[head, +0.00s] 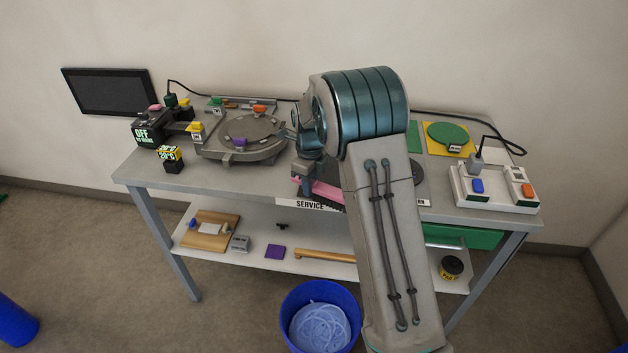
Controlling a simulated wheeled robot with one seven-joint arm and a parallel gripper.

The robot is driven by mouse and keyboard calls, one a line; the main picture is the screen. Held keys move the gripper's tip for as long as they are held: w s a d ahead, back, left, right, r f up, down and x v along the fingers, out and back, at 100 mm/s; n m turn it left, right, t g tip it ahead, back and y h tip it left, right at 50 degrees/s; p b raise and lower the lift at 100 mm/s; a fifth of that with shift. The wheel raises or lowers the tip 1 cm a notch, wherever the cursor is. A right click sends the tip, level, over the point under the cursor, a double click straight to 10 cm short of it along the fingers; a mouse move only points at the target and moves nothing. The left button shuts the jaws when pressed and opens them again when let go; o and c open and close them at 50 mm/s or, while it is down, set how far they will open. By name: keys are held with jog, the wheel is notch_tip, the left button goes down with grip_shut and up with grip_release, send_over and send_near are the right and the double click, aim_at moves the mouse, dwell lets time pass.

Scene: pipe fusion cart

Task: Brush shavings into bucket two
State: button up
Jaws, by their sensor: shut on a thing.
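My gripper (304,178) is over the front middle of the cart's top, partly hidden by my own arm. It is shut on a pink thing (325,191), which lies low at the front edge by the SERVICE label; I cannot tell whether it is a brush. A blue bucket (290,318) stands on the floor in front of the cart, with pale curled strips like shavings (320,328) inside. Another blue bucket (14,322) is cut off at the left edge. No number shows on either bucket. I cannot make out loose shavings on the cart top.
The grey cart top (150,180) holds a round machine (240,140) at left, a yellow-and-black block (170,159), a green disc (447,134) on a yellow plate and a white switch box (495,190) at right. The lower shelf holds a wooden board (205,235) and a purple square (275,252).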

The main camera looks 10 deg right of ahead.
jog(key=shift+w+d+r+p, duration=0.1)
jog(key=shift+w+r+p, duration=0.05)
jog(key=shift+r+p, duration=0.7)
jog(key=shift+w+d+r+p, duration=0.2)
jog(key=shift+r+p, duration=0.35)
jog(key=shift+r, duration=0.45)
jog(key=shift+w+d+r+p, duration=0.1)
jog(key=shift+w+r+p, duration=0.05)
jog(key=shift+r+p, duration=0.7)
jog(key=shift+r, duration=0.15)
